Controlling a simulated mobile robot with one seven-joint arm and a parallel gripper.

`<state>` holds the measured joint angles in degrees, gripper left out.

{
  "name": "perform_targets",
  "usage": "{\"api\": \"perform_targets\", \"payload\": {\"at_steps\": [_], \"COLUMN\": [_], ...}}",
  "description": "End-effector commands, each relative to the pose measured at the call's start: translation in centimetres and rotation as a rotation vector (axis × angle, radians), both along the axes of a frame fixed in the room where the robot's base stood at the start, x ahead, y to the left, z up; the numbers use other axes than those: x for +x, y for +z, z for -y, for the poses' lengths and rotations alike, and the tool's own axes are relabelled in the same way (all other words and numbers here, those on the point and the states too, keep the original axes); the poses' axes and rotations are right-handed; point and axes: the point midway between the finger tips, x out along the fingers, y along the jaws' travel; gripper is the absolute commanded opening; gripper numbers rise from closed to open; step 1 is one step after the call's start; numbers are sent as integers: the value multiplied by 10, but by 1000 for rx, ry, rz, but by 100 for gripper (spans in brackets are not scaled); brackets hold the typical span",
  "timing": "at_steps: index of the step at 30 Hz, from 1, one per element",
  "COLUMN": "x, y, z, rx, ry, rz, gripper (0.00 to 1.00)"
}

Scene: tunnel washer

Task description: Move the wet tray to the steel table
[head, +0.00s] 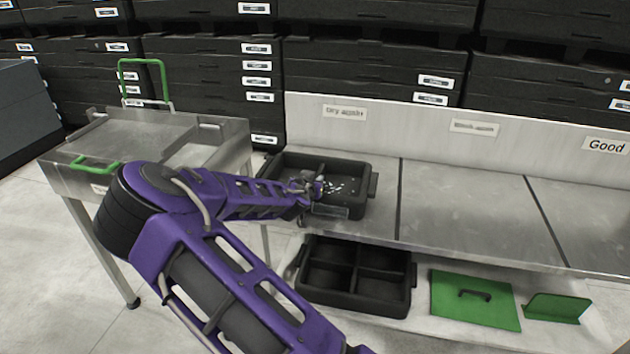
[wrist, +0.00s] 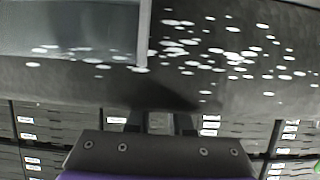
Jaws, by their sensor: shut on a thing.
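The wet tray, a black compartmented tray (head: 372,185), is at the left section of the long steel table (head: 450,205), below the "Dry again" sign. White water drops show inside it. My gripper (head: 318,188) is at the tray's near side, and my arm hides part of it. In the wrist view the dark, drop-speckled tray (wrist: 225,85) fills the upper part, with my gripper (wrist: 160,122) shut on its edge. I cannot tell whether the tray rests on the surface or is slightly raised.
A steel stand with green handles (head: 215,135) is at the left. Another black tray (head: 355,292) and green lids (head: 475,312) sit below the table. The middle and "Good" (head: 606,145) sections are clear. Stacked black boxes (head: 370,65) stand behind.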

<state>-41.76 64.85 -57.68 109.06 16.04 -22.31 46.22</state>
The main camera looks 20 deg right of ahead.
Motion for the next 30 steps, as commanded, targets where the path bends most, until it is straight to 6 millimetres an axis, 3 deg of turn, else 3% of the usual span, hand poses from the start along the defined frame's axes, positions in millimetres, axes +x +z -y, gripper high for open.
{"api": "perform_targets", "payload": {"at_steps": [5,6,11,23,30], "x": [0,0,0,-5,-41], "y": [0,-1,0,5,24], "z": [0,0,0,-5,-30], "rx": [1,1,1,2,3], "ry": [0,0,0,1,2], "rz": [1,0,1,1,2], "gripper": [0,23,49,49,49]}}
